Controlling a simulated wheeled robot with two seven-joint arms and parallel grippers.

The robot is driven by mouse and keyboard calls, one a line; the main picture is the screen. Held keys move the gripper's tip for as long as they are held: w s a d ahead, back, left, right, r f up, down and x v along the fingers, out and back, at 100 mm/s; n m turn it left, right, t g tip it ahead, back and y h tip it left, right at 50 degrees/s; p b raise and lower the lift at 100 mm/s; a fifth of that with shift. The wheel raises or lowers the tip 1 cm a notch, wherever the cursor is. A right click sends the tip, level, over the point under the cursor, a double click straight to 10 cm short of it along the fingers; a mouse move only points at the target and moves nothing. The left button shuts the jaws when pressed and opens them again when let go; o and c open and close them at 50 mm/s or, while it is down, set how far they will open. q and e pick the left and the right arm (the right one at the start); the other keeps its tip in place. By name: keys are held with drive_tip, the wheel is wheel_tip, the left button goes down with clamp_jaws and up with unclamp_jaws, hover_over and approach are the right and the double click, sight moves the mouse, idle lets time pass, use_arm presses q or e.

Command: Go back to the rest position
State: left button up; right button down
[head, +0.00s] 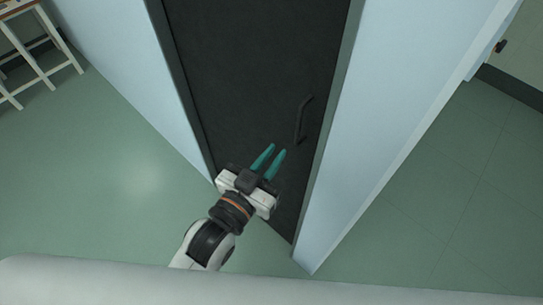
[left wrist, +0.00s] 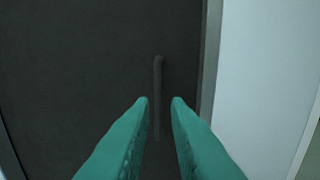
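My left gripper (head: 270,156) is in front of a dark door, its two teal fingers pointing toward the door handle (head: 303,119). The fingers are apart with nothing between them that I can see held. In the left wrist view the left gripper (left wrist: 160,101) shows both fingertips with a gap, and the dark vertical handle (left wrist: 158,95) is seen beyond and through that gap. In the head view the fingertips are apart from the handle, to its lower left. My right gripper is not in view.
The dark door (head: 250,70) appears closed in a grey frame between pale blue walls (head: 375,110). A white-legged stool or table (head: 35,60) stands at the upper left. The green floor (head: 110,190) is clear on the left, and also on the right.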

use_arm(q)
drive_tip(key=s+a+f+n+g+y+b, duration=0.1)
drive_tip(key=s+a+f+g+y, duration=0.2)
drive_tip(key=f, duration=1.5)
drive_tip(key=a+f+g+y, duration=0.2)
drive_tip(key=a+f+g, duration=0.2)
drive_tip(key=f, duration=1.4)
drive_tip(key=s+a+f+g+y, duration=0.1)
drive_tip(key=s+a+f+g, duration=0.15)
drive_tip(key=s+f, duration=0.35)
drive_tip(key=s+a+f+g+y, duration=0.1)
drive_tip(key=s+a+f, duration=0.35)
drive_tip(key=f, duration=0.35)
drive_tip(key=s+a+f+n+g, duration=0.1)
drive_tip(key=s+a+f+g, duration=0.1)
drive_tip(key=s, duration=0.7)
drive_tip(key=s+a+f+n+g+y+b, duration=0.1)
drive_tip(key=s+a+f+g, duration=0.1)
drive_tip(key=s+a+f, duration=0.2)
drive_tip(key=s+f, duration=0.3)
drive_tip(key=s, duration=0.1)
drive_tip(key=shift+s+a, duration=0.2)
drive_tip(key=shift+s, duration=0.2)
drive_tip(key=shift+g, duration=0.25)
